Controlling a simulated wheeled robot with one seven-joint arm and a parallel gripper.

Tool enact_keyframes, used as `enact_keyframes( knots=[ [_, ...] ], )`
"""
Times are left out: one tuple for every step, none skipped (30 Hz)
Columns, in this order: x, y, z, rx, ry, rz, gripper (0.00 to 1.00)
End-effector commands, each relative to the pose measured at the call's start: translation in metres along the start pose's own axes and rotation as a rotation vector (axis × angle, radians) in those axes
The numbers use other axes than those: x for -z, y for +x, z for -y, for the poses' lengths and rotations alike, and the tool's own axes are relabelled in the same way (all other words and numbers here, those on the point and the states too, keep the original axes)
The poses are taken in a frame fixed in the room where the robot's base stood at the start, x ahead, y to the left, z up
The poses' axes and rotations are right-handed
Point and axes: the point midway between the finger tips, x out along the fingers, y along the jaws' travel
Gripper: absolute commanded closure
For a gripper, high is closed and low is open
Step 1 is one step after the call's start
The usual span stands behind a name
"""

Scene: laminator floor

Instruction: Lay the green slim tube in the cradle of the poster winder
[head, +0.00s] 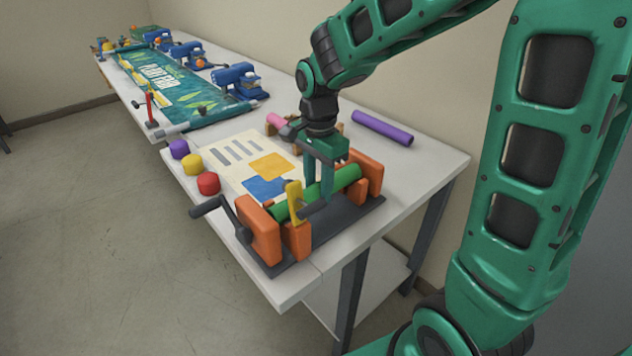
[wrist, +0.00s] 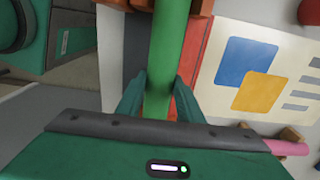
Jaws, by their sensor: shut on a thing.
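The green slim tube (head: 345,178) lies lengthwise along the poster winder, between its orange end supports. The poster winder (head: 345,216) has a dark base, orange blocks, a yellow upright piece (head: 294,201) and a dark crank at its left. My gripper (head: 318,188) points down over the winder and is shut on the tube near its middle. In the wrist view the tube (wrist: 170,35) runs up between my two fingers (wrist: 160,88). I cannot tell whether the tube rests fully on the cradle, as my fingers and the blocks hide its underside.
A purple tube (head: 382,128) lies behind the winder, and a pink tube (head: 276,120) sits on small holders near my wrist. A poster sheet (head: 240,163) lies left of the winder, beside purple, yellow and red round pieces (head: 208,184). Blue machines (head: 238,78) stand farther back.

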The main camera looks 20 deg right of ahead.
Motion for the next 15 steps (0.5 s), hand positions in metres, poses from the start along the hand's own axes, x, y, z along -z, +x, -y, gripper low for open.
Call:
enact_keyframes(
  knots=[
    [-0.0001, 0.0004, 0.0, 0.0, 0.0, 0.0, 0.93],
    [-0.0002, 0.0005, 0.0001, 0.0, 0.0, 0.0, 0.93],
    [-0.0003, 0.0006, 0.0001, 0.0, 0.0, 0.0, 0.93],
    [-0.0003, 0.0006, 0.0002, 0.0, -0.001, 0.0, 0.93],
    [-0.0004, 0.0006, 0.0002, 0.0, -0.001, 0.0, 0.93],
    [-0.0005, 0.0005, 0.0002, 0.0, -0.001, 0.0, 0.93],
    [-0.0005, 0.0005, 0.0002, 0.0, -0.001, 0.0, 0.93],
    [-0.0006, 0.0005, 0.0003, 0.0, -0.001, 0.0, 0.93],
    [-0.0006, 0.0005, 0.0003, 0.0, -0.001, 0.0, 0.57],
    [-0.0007, 0.0005, 0.0003, 0.0, -0.001, 0.0, 0.5],
    [-0.0007, 0.0005, 0.0003, 0.0, -0.001, 0.0, 0.45],
    [-0.0008, 0.0005, 0.0003, 0.0, -0.001, 0.0, 0.45],
    [-0.0008, 0.0005, 0.0003, 0.0, -0.001, 0.0, 0.45],
    [-0.0008, 0.0004, 0.0003, 0.0, -0.001, 0.0, 0.45],
    [-0.0009, 0.0004, 0.0003, 0.0, -0.002, 0.0, 0.45]
  ],
)
